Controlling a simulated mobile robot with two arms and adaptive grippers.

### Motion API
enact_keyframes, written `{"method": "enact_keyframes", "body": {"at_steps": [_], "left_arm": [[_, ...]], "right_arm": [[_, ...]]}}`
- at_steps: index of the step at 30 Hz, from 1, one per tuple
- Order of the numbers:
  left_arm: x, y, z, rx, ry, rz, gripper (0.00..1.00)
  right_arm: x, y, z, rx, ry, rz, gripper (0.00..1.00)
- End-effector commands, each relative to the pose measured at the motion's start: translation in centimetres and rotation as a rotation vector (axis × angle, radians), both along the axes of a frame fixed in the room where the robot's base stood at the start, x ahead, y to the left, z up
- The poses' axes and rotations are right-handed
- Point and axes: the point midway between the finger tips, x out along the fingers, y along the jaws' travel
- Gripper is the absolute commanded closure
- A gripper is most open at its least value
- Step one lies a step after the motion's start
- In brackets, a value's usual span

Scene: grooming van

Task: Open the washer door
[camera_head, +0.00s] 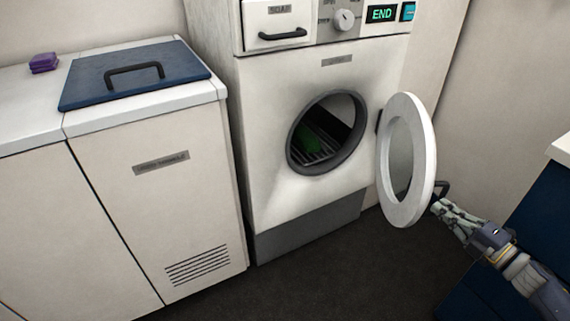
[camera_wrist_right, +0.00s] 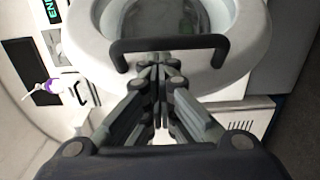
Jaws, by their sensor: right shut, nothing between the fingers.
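The white washer (camera_head: 300,205) stands in the middle of the head view with its display reading END. Its round door (camera_head: 423,165) is swung wide open to the right, and the dark drum opening (camera_head: 327,132) is exposed with something green inside. My right gripper (camera_head: 438,204) is at the door's lower right edge, by the black door handle (camera_head: 443,188). In the right wrist view the gripper (camera_wrist_right: 158,68) is shut, its fingertips at the black bar handle (camera_wrist_right: 168,46), with nothing seen between them. I cannot tell whether they touch it. My left gripper is not in view.
A dark blue unit (camera_head: 535,235) is at the right edge. Dark floor (camera_head: 330,275) lies clear in front of the washer.

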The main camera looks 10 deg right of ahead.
Motion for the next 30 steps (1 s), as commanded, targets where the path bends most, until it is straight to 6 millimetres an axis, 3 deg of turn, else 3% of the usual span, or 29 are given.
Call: {"method": "enact_keyframes", "body": {"at_steps": [17,30], "left_arm": [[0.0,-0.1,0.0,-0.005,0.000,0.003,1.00],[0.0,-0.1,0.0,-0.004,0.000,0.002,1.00]], "right_arm": [[-0.3,-0.5,0.5,0.000,-0.008,-0.009,1.00],[-8.0,-3.1,0.0,0.001,-0.001,-0.006,1.00]]}}
